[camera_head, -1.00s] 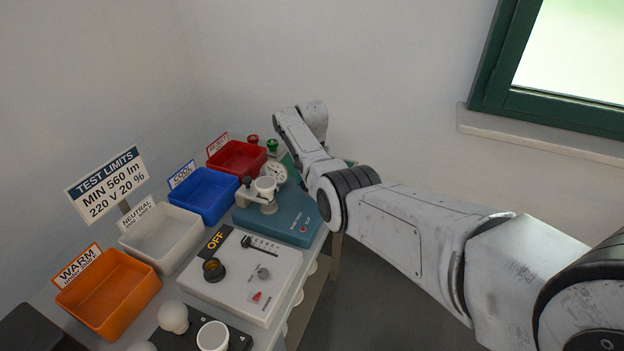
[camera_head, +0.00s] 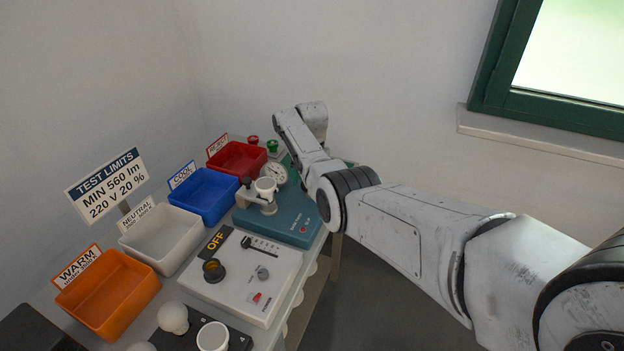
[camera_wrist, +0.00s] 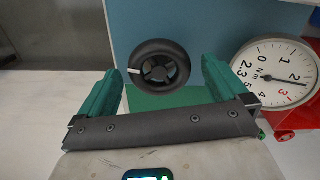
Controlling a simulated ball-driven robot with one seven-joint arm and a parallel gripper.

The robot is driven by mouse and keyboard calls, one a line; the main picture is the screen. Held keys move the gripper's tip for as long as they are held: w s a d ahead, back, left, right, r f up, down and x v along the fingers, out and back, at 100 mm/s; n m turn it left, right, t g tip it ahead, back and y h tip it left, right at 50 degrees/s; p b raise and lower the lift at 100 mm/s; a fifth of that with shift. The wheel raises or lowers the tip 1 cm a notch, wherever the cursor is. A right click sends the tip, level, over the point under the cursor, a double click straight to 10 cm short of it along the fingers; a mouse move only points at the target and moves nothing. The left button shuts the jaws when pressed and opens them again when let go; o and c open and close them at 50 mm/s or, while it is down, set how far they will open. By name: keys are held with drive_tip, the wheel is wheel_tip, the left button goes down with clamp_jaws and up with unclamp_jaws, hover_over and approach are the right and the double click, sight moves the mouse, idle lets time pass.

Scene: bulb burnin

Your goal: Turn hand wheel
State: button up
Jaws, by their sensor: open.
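The black hand wheel (camera_wrist: 159,67) shows in the wrist view, mounted on a blue panel (camera_wrist: 205,28). It has a white mark on its left rim. My gripper (camera_wrist: 160,85) is open, with one green finger to the left of the wheel and one to its right. From this view I cannot tell how far the fingertips are from the wheel. A round dial gauge (camera_wrist: 275,72) marked in N·m is to the right of the wheel, its dark pointer near 2. In the head view the gauge (camera_head: 274,174) stands beside my arm, and my arm hides the wheel and gripper.
A teal device (camera_head: 290,218) with a white socket stands on the bench. A white control box (camera_head: 240,275) marked OFF is nearer. Red (camera_head: 237,159), blue (camera_head: 205,195), white (camera_head: 161,238) and orange (camera_head: 108,292) bins line the left side.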

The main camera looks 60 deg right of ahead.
wheel_tip(320, 180, up, 11)
idle(0.6)
drive_tip(key=shift+f, duration=0.2)
idle(0.5)
